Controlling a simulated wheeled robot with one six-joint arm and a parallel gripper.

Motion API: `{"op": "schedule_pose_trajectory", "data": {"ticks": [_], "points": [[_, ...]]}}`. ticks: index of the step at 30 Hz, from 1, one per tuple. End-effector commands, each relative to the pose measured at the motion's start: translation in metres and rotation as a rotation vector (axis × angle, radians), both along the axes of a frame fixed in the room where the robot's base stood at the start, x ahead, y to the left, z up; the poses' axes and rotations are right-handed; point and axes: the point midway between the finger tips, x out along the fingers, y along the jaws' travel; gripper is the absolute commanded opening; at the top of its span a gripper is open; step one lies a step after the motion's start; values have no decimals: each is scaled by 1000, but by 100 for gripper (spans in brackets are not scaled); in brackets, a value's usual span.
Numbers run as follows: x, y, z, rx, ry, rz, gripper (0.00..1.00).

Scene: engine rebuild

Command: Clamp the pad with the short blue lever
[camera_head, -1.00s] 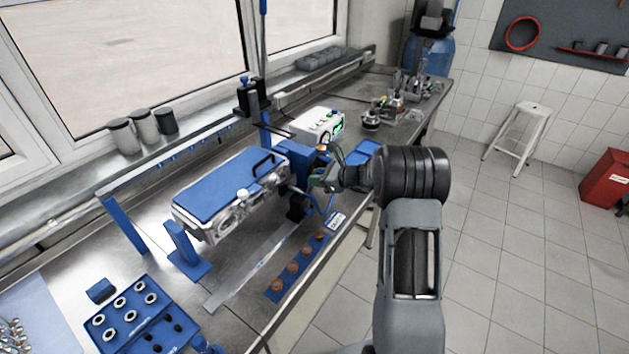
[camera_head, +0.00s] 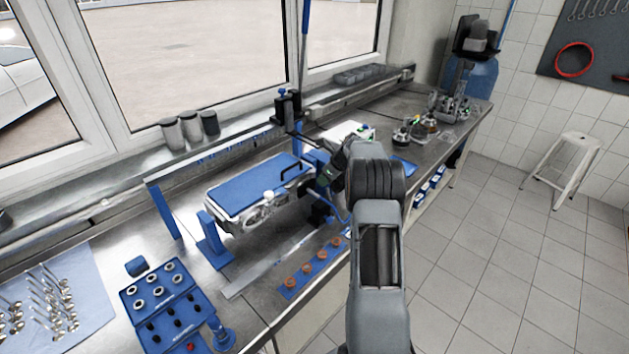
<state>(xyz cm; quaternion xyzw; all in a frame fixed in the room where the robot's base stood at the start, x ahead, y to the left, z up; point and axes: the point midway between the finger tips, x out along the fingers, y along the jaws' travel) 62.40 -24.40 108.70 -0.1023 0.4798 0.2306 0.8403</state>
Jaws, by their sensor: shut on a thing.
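The blue pad (camera_head: 250,187) lies flat on a grey metal engine part (camera_head: 262,212) held in a blue fixture (camera_head: 211,240) on the bench. A black handle stands on the pad's right end. My gripper (camera_head: 325,179) is at the right end of the fixture, beside the pad. It is shut on what looks like the short blue lever, which is mostly hidden by the jaws and my wrist. A thin blue curved piece (camera_head: 340,212) shows below my gripper; I cannot tell what it joins. Whether the lever presses on the pad is hidden.
A tall blue upright bar (camera_head: 303,60) stands behind the fixture. A white device (camera_head: 347,131) sits behind my wrist. A blue tray of rings (camera_head: 165,305) and a strip with copper-coloured rings (camera_head: 313,266) lie in front. Bare steel bench lies between them.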

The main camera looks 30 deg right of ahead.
Motion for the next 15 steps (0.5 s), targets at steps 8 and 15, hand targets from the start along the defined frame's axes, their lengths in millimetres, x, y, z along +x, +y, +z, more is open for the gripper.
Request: {"op": "schedule_pose_trajectory", "data": {"ticks": [8, 15], "points": [[0, -9, 2, -10, 18, -18, 0], [0, -8, 2, -11, 19, -16, 0]]}}
